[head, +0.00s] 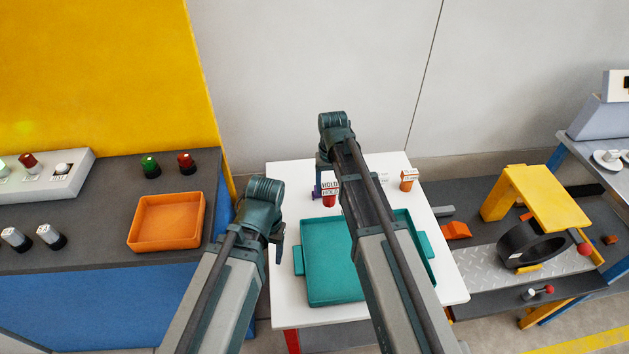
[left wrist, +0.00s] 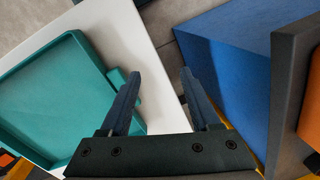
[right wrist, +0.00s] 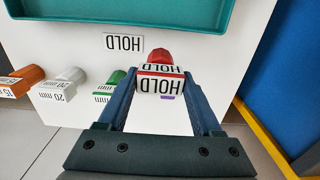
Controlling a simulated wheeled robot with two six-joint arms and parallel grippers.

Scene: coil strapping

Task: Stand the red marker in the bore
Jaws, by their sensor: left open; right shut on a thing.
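The red marker (right wrist: 157,54), with a white HOLD plate, is between the fingers of my right gripper (right wrist: 162,98) in the right wrist view. The gripper is shut on it, over the white table. In the head view the marker (head: 329,202) shows just below my right gripper (head: 323,177), partly hidden by the arm. The black coil (head: 532,246) with its open bore lies on its side at the right, under a yellow frame, far from both grippers. My left gripper (left wrist: 158,100) is open and empty, above the gap beside the table's left edge.
The teal tray (head: 333,281) takes up much of the white table (head: 284,315). A flat HOLD label (right wrist: 123,42) and orange, white and green size-marked pieces (right wrist: 68,82) are near the marker. An orange tray (head: 133,238) stands on the left bench. The yellow frame (head: 545,197) overhangs the coil.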

